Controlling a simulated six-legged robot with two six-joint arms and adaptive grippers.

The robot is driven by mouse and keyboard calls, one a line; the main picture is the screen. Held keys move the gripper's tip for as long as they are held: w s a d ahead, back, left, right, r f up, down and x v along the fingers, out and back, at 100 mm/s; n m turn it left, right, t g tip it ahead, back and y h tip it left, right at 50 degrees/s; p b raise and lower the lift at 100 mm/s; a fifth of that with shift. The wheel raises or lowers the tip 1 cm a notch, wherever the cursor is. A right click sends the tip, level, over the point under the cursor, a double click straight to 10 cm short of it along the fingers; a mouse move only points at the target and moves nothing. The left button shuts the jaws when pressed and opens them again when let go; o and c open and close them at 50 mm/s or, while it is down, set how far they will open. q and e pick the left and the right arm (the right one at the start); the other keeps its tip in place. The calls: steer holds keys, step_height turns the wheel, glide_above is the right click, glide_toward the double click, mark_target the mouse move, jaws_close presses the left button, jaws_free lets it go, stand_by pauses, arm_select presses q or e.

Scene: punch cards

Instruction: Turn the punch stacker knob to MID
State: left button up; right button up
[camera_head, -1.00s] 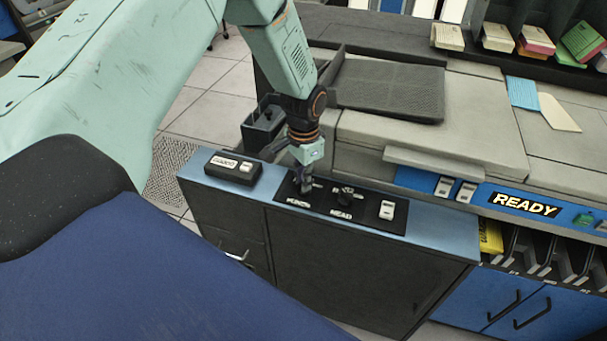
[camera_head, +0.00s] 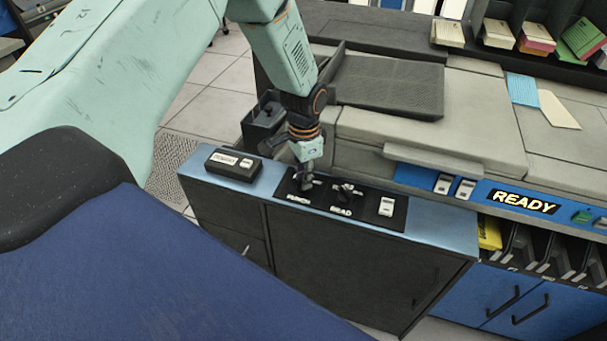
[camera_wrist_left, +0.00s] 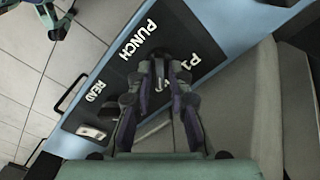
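The black control panel (camera_head: 366,215) on the blue-topped cabinet carries two dark knobs labelled PUNCH and READ. My left gripper (camera_head: 305,183) points down at the PUNCH knob, the left one, and mostly hides it in the head view. In the left wrist view the gripper's fingertips (camera_wrist_left: 163,75) come close together on both sides of the dark PUNCH knob (camera_wrist_left: 161,60), beside the word PUNCH. I cannot tell whether they touch it, nor which position its pointer shows. The READ knob (camera_head: 347,191) stands free to the right. My right gripper is not in view.
A white rocker switch (camera_head: 386,206) sits on the panel's right end. A small black box (camera_head: 233,163) with a label lies left of the panel. The grey machine housing (camera_head: 430,140), with a lit READY sign (camera_head: 524,202), rises behind and to the right.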

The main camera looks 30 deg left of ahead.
arm_select(q)
steer(key=shift+o, duration=1.2)
step_height(320, 180, up, 12)
